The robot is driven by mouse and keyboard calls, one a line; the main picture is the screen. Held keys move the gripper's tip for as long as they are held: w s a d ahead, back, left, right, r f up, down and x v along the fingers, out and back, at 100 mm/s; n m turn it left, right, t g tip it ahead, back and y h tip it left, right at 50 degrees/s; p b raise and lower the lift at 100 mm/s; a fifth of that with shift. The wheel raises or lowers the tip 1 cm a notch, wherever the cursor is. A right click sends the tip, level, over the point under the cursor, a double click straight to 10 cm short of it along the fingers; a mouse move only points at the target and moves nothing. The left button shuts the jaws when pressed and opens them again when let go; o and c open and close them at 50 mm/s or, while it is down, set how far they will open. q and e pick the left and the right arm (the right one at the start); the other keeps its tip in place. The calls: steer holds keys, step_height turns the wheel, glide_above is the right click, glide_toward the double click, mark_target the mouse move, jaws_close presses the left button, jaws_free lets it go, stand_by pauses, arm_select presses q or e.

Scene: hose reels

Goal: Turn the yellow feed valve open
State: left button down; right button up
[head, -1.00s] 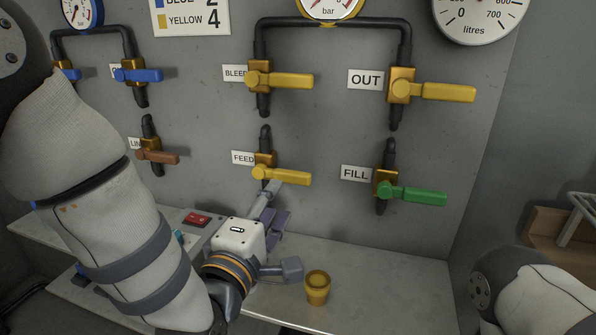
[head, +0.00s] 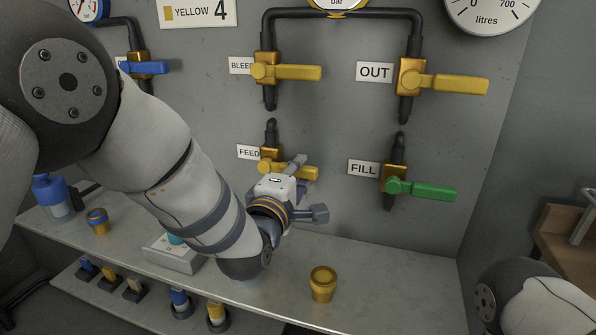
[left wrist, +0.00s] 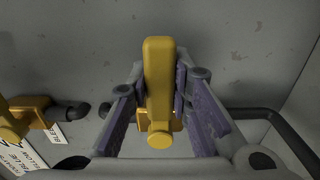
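The yellow feed valve (head: 298,172) is on the wall beside the FEED label (head: 249,152). Its yellow handle lies sideways, pointing right, across the upright dark pipe (head: 271,131). My left gripper (head: 304,186) is in front of this handle and covers part of it. In the left wrist view the yellow handle (left wrist: 159,78) stands between the two purple-padded fingers. The fingers are spread, one on each side, with narrow gaps near the tips. Only my right arm shows, at the lower right; its gripper is out of view.
The yellow-handled BLEED (head: 290,72) and OUT (head: 450,84) valves are above. The green-handled FILL valve (head: 425,190) is to the right. A yellow cup-like piece (head: 322,283) stands on the shelf (head: 400,270) below. The shelf's right part is clear.

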arm_select(q)
steer(key=shift+r, duration=0.15)
